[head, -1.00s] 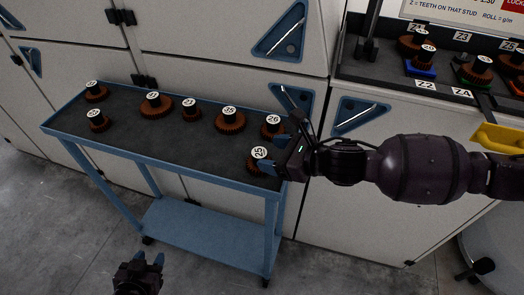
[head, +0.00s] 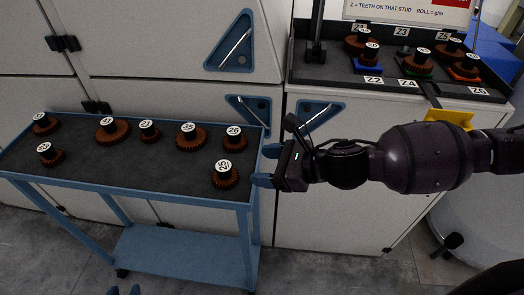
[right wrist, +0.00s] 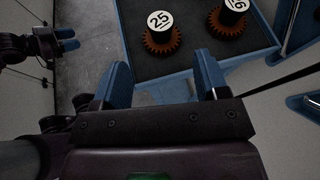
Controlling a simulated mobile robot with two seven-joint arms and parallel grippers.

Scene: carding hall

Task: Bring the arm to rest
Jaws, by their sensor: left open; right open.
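My right gripper (head: 266,165) is open and empty, just beyond the right edge of the blue cart (head: 120,182). The brown gear marked 25 (head: 225,179) stands on the cart's dark top, to the left of the fingers and apart from them. In the right wrist view the open fingers (right wrist: 162,75) have nothing between them; gear 25 (right wrist: 161,42) lies ahead. Only the blue fingertips of my left gripper (head: 124,291) show at the bottom edge of the head view, apart and empty. The left gripper (right wrist: 65,39) also shows at the right wrist view's upper left.
Several other numbered gears, including 26 (head: 233,137) and 35 (head: 190,137), stand on the cart. Behind are grey cabinets with blue triangular handle plates (head: 233,42). A dark tray (head: 325,74) with gears on coloured bases is at the upper right, near a yellow part (head: 448,117).

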